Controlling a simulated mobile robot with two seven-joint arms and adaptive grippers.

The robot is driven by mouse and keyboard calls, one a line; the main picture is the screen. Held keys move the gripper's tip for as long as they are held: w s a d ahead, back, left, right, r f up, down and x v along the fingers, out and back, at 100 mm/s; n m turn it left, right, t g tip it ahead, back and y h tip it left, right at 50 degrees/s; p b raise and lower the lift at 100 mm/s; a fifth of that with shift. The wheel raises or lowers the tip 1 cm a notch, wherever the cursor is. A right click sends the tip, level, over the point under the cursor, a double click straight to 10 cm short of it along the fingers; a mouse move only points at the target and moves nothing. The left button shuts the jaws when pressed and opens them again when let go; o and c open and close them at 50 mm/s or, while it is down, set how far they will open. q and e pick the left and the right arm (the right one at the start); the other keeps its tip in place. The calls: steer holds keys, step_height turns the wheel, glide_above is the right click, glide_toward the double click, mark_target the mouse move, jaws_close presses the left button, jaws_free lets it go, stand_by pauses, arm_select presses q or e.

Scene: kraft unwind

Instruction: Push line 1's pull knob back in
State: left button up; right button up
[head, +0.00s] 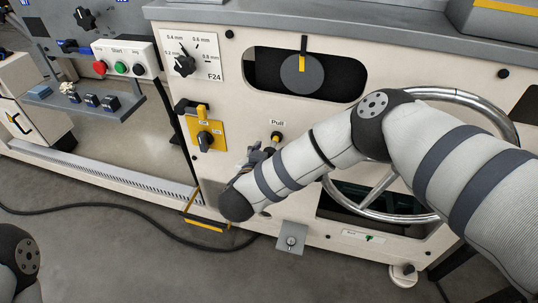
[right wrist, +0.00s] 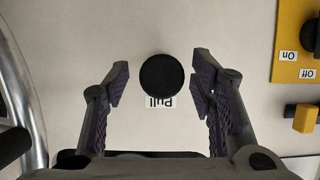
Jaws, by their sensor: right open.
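The black round pull knob (head: 277,136) is on the cream machine panel, just below a "Pull" label (head: 277,122). A little yellow shows beside the knob, partly hidden by my gripper. In the right wrist view the knob (right wrist: 161,75) is seen face on, with the upside-down label (right wrist: 160,102) at its edge. My right gripper (head: 262,150) is close in front of the panel at the knob. In the wrist view its open fingers (right wrist: 160,82) stand either side of the knob, with a gap on both sides. My left gripper is out of view.
A yellow on/off switch plate (head: 206,135) with a padlock-like yellow part is left of the knob. A large metal handwheel (head: 462,97) is on the right, behind my right arm. A thickness dial (head: 184,65) and an oval window (head: 335,88) are above. A cable (head: 150,232) crosses the floor.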

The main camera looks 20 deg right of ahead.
mark_target(273, 144)
steer(key=shift+w+d+f, duration=0.1)
steer(key=shift+w, duration=0.15)
jaws_close()
steer(key=w+d, duration=0.2)
steer(key=shift+w+b, duration=0.4)
steer(key=shift+c, duration=2)
jaws_free()
steer(key=shift+r, duration=0.2)
steer(key=o, duration=0.4)
steer(key=shift+w+f, duration=0.1)
steer(key=shift+f, duration=0.05)
